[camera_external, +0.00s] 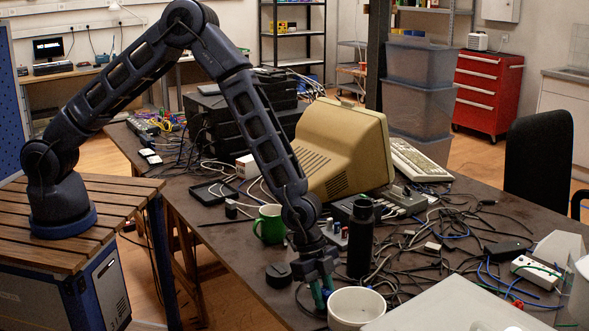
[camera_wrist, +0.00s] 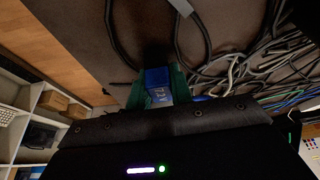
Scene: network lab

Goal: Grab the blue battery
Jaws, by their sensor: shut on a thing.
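The blue battery (camera_wrist: 156,78) shows in the wrist view as a small blue block with a pale marked side. It sits between the two green fingers of my gripper (camera_wrist: 157,88), which is shut on it. In the external view my gripper (camera_external: 322,293) points down low over the near edge of the dark table (camera_external: 240,262). The battery is too small and too covered by the fingers to make out well there. I cannot tell whether it still touches the table.
A white cup (camera_external: 355,308) stands close to the right of my gripper. A black bottle (camera_external: 361,240) and a green mug (camera_external: 269,224) stand behind it. Loose cables (camera_external: 460,225) cover the table's right part. A beige monitor (camera_external: 345,150) stands farther back.

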